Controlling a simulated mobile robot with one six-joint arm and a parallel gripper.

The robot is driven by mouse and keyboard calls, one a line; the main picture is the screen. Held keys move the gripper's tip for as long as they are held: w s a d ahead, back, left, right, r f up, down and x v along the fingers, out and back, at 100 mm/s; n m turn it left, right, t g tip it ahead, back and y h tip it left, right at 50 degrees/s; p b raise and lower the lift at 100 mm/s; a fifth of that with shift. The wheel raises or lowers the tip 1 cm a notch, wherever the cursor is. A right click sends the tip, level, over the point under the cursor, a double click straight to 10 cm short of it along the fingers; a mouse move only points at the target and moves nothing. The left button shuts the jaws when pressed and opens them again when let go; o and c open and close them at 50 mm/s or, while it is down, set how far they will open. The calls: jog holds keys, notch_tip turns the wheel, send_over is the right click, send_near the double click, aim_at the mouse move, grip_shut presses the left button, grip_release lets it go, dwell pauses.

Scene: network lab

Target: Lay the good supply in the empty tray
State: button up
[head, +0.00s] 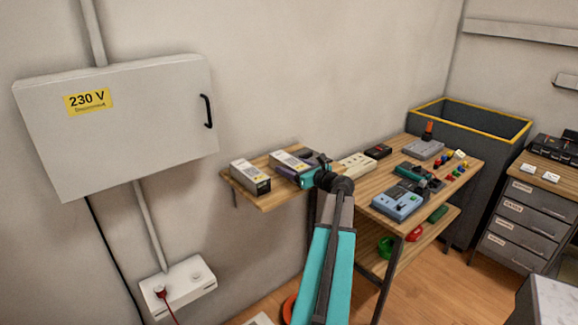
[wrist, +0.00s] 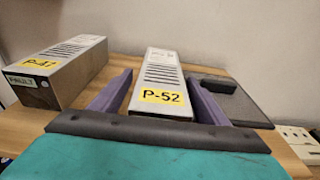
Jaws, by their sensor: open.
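A pale grey supply marked P-52 (wrist: 155,100) lies on the wooden wall shelf (head: 267,203). It also shows in the head view (head: 287,159). My gripper (wrist: 160,92) is open, with one purple finger on each side of P-52. I cannot tell whether the fingers touch it. A similar supply (wrist: 62,68) stands to the left; its yellow label is partly unclear, and a small greenish label seems to read FAULT. It is also in the head view (head: 250,176). A dark flat piece (wrist: 240,102) lies right of P-52; I cannot tell whether it is the tray.
A beige power strip (head: 357,164) is right of the shelf. The workbench (head: 447,183) holds a blue device (head: 399,203), a grey device and small coloured parts. A dark bin (head: 470,125) with a yellow rim stands behind. A 230 V cabinet (head: 125,130) hangs at left.

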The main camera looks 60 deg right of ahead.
jog(key=shift+x, duration=1.05)
grip_shut()
